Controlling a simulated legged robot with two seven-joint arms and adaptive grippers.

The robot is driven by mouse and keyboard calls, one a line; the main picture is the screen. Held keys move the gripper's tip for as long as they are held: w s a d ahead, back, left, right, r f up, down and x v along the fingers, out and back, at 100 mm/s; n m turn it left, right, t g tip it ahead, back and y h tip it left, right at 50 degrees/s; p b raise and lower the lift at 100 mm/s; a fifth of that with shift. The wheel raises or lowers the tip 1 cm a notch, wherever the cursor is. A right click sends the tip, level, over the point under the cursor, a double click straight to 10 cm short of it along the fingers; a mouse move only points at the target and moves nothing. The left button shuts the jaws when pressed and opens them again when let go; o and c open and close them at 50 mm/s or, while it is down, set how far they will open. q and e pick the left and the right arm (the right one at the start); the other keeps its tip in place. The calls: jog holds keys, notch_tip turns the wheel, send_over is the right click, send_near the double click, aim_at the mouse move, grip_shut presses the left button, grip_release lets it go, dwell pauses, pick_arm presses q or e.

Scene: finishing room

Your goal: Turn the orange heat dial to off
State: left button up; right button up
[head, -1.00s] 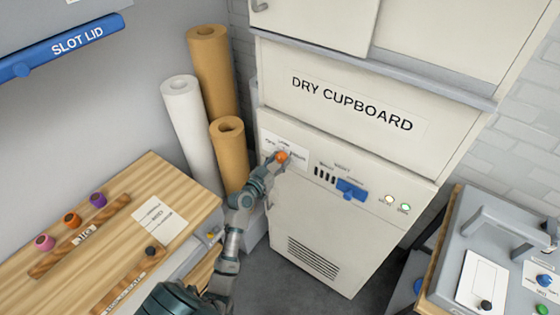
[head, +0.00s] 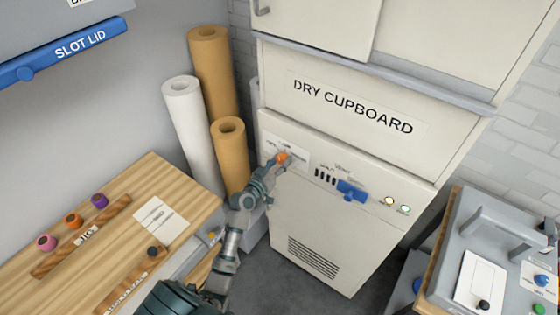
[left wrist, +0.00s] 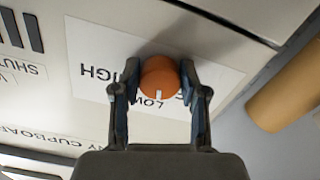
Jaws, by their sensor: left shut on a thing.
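The orange heat dial (head: 282,158) sits on the front panel of the dry cupboard (head: 345,240), at its upper left. My left gripper (head: 276,163) reaches it from below, with its fingers at the dial. In the left wrist view the dial (left wrist: 160,77) lies between the two fingers of the left gripper (left wrist: 158,88), which are shut on it. A white mark shows on the dial's edge facing the gripper, by the word LOW. My right gripper is out of view.
A blue slide handle (head: 352,190) and two indicator lamps (head: 397,205) are right of the dial. Rolls (head: 230,155) stand left of the cupboard. A wooden bench (head: 120,225) is at left, a grey-topped bench (head: 500,250) at right.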

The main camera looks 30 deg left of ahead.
pick_arm(q)
jog(key=n+p, duration=0.1)
jog(key=n, duration=0.1)
jog(key=r+n, duration=0.1)
jog(key=n, duration=0.1)
jog(key=shift+a+n+p, duration=0.1)
jog(key=shift+n+p, duration=0.2)
jog(key=shift+p, duration=0.1)
jog(key=shift+n+p, duration=0.7)
jog(key=shift+n, duration=1.3)
jog(key=o, duration=1)
jog(key=shift+o, duration=0.7)
jog(key=shift+f, duration=0.3)
